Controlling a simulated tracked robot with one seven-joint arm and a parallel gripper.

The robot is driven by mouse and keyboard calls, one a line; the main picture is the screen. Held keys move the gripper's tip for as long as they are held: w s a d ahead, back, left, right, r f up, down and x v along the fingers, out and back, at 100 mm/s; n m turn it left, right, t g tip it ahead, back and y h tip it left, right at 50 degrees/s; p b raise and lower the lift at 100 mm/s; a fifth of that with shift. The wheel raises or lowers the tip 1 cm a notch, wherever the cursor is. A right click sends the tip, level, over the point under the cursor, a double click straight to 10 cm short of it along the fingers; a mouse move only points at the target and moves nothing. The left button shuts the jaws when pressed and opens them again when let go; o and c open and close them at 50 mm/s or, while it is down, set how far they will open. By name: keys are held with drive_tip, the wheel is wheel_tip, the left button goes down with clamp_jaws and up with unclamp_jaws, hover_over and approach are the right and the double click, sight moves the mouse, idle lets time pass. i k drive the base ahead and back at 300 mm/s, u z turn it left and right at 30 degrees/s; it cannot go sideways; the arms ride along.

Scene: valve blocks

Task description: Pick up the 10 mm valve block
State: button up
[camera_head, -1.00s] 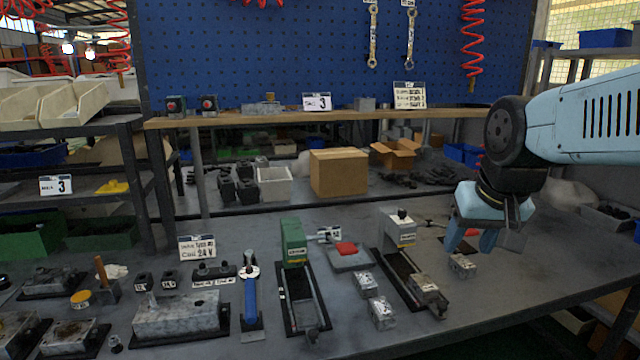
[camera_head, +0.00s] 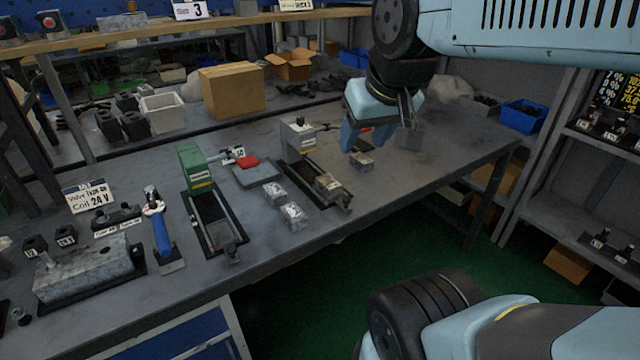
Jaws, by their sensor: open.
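Several small grey metal blocks with pale labels lie on the grey workbench. Two blocks, one (camera_head: 275,192) behind the other (camera_head: 294,216), lie between the two vises. A third block (camera_head: 361,161) lies alone to the right, and another (camera_head: 328,184) sits on the right vise. The labels are too small to read, so I cannot tell which block is the 10 mm one. My gripper (camera_head: 367,144) is open and empty, pointing down just above and behind the lone block. I see no contact with it.
A green-headed vise (camera_head: 197,170) and a grey-headed vise (camera_head: 298,140) stand left of my gripper. Cardboard boxes (camera_head: 232,90) stand behind. The bench right of the lone block is mostly clear.

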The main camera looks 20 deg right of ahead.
sight(331, 187)
drive_tip(key=z, duration=0.5)
drive_tip(key=k, duration=1.3)
drive_tip(key=z, duration=0.7)
drive_tip(key=i, duration=1.5)
drive_tip(key=u, duration=0.7)
drive_tip(key=i, duration=0.5)
drive_tip(key=z, duration=0.1)
